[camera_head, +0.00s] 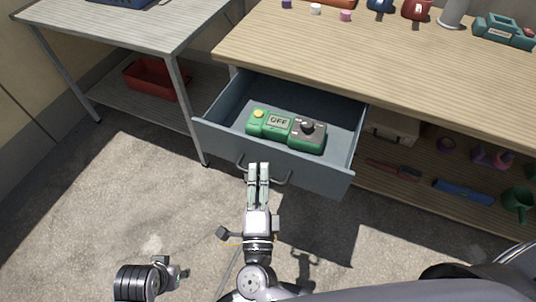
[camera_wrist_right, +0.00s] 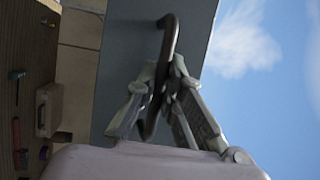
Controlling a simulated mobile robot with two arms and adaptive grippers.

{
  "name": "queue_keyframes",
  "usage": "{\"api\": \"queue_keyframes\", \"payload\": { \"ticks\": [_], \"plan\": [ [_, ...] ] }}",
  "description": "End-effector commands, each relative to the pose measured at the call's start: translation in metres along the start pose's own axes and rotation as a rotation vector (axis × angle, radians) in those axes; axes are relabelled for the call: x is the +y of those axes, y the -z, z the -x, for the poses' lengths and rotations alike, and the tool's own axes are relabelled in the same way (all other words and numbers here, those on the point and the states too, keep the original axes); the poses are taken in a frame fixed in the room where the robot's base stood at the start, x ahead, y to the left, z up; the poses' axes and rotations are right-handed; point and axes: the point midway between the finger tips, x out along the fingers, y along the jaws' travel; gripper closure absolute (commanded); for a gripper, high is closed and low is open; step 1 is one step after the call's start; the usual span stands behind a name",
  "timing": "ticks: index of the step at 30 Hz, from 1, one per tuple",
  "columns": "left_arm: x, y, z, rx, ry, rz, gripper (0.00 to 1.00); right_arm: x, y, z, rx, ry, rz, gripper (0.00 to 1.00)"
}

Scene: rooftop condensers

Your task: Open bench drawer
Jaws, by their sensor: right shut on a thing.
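The blue-grey bench drawer (camera_head: 215,136) is pulled well out from under the wooden bench top. It holds a green device (camera_head: 277,123) with an "OFF" label, a yellow button and a dark knob. The dark drawer handle (camera_head: 282,182) is on the drawer's front. My right gripper (camera_head: 259,168) is at the handle, its fingers close together. In the right wrist view, my right gripper (camera_wrist_right: 160,90) is shut on the dark handle bar (camera_wrist_right: 169,38), against the drawer front (camera_wrist_right: 125,60). My left arm's end (camera_head: 172,273) shows at the bottom left, away from the drawer; its fingers are unclear.
The wooden bench (camera_head: 330,50) carries several small items and a teal device (camera_head: 505,32) at the back. Its lower shelf holds tools, a blue item (camera_head: 463,192) and a green mug (camera_head: 518,201). A metal table (camera_head: 150,30) with a red bin (camera_head: 156,80) stands left. The floor in front is clear.

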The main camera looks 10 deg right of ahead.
Motion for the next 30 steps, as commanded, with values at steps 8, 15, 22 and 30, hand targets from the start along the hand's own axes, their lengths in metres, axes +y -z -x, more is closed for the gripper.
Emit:
{"api": "queue_keyframes", "payload": {
  "ticks": [8, 15, 22, 30],
  "plan": [
    [0.0, -0.001, -0.003, -0.002, 0.0, 0.0, 0.6, -0.003, -0.007, 0.018, 0.0, -0.001, 0.002, 1.0],
    [0.0, 0.0, -0.003, -0.001, -0.001, 0.0, 0.6, -0.003, -0.008, 0.019, 0.0, -0.001, 0.003, 1.0],
    [0.001, 0.0, -0.003, -0.001, -0.001, 0.0, 0.6, -0.003, -0.008, 0.019, 0.0, -0.001, 0.002, 0.85],
    [0.001, 0.0, -0.004, -0.001, -0.001, 0.0, 0.6, -0.003, -0.008, 0.018, 0.0, -0.001, 0.001, 0.7]
  ]
}}
